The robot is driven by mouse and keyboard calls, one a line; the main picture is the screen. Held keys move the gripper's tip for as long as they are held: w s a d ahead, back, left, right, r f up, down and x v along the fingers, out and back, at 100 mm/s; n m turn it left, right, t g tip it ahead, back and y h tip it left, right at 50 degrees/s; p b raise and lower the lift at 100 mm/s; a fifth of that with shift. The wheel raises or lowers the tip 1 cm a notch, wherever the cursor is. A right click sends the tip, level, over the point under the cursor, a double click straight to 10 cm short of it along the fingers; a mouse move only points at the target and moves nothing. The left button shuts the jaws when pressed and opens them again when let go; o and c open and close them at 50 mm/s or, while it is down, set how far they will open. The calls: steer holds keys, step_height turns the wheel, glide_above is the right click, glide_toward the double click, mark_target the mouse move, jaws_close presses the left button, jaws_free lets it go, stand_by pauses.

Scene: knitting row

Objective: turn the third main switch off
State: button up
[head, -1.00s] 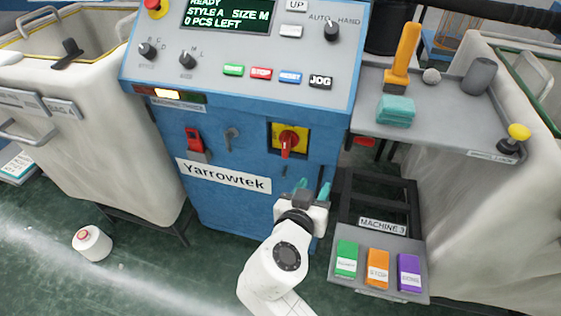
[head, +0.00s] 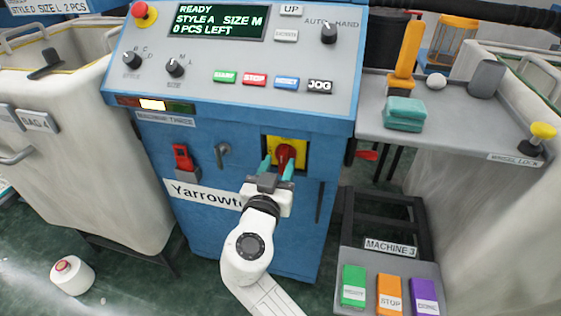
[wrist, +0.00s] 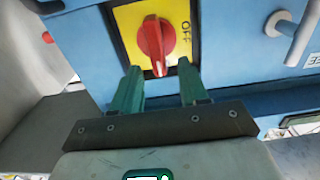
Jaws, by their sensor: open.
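The main switch is a red rotary knob (head: 285,157) on a yellow plate (head: 301,147) on the blue front of the knitting machine (head: 226,121). In the wrist view the knob (wrist: 155,40) stands just beyond the fingertips, and "OFF" reads on the plate to its right. My gripper (head: 277,163) is open, its green fingers apart and pointing at the knob. In the head view the fingertips flank the knob's lower part. I cannot tell whether they touch it.
A red switch (head: 183,157) and a grey key-like handle (head: 222,151) sit left of the plate. A grey shelf (head: 455,122) with a yellow knob (head: 543,131) juts out at right. A button box labelled MACHINE 3 (head: 392,268) stands low at right. A yarn cone (head: 72,276) lies on the floor.

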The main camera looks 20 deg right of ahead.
mark_target(284, 159)
steer(key=shift+x, duration=1.2)
steer(key=shift+c, duration=0.3)
jaws_close()
